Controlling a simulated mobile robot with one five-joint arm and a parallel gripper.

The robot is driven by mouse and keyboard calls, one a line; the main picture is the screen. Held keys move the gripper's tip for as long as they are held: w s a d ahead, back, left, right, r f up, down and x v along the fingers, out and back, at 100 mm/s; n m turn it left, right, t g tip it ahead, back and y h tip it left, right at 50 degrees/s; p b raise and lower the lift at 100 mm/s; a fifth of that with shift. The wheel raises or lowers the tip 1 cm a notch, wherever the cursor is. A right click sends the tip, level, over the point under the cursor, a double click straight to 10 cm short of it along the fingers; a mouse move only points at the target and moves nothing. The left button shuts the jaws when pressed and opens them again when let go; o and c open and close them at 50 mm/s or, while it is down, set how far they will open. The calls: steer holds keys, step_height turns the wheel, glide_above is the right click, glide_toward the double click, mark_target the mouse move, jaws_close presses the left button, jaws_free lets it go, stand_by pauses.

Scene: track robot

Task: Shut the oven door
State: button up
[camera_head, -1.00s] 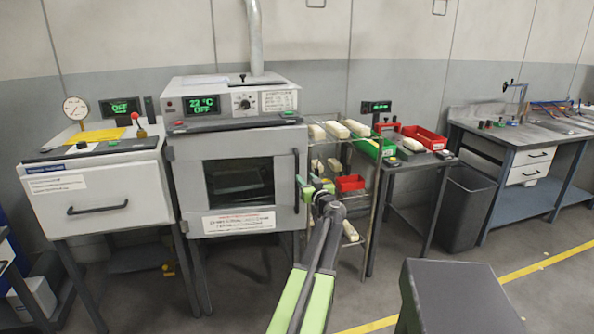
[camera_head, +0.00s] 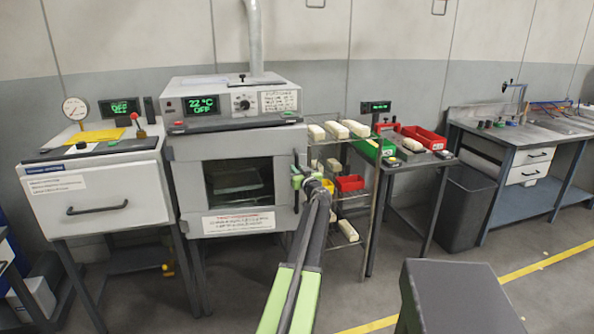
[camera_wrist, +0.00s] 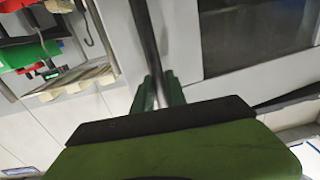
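The oven (camera_head: 232,100) stands left of centre in the head view. Its light grey door (camera_head: 238,145) has a dark window and a label below it. The door looks flush or nearly so; I cannot tell whether a small gap remains. My gripper (camera_head: 305,178) is at the door's right edge, over the dark vertical handle. In the wrist view the dark handle bar (camera_wrist: 148,45) runs down between the green fingers of my gripper (camera_wrist: 160,90). The fingers are close around the bar; whether they clamp it is unclear. The door window (camera_wrist: 255,35) shows at the right.
A wire rack (camera_head: 350,196) with pale blocks and red and green bins stands right of the oven. A white drawer cabinet (camera_head: 100,198) is at the left. A grey bin (camera_head: 466,207) and a workbench (camera_head: 500,140) are at the right.

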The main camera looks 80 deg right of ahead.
jaws_close()
steer(key=shift+w, duration=0.1)
stand_by(0.9)
steer(key=shift+w, duration=0.1)
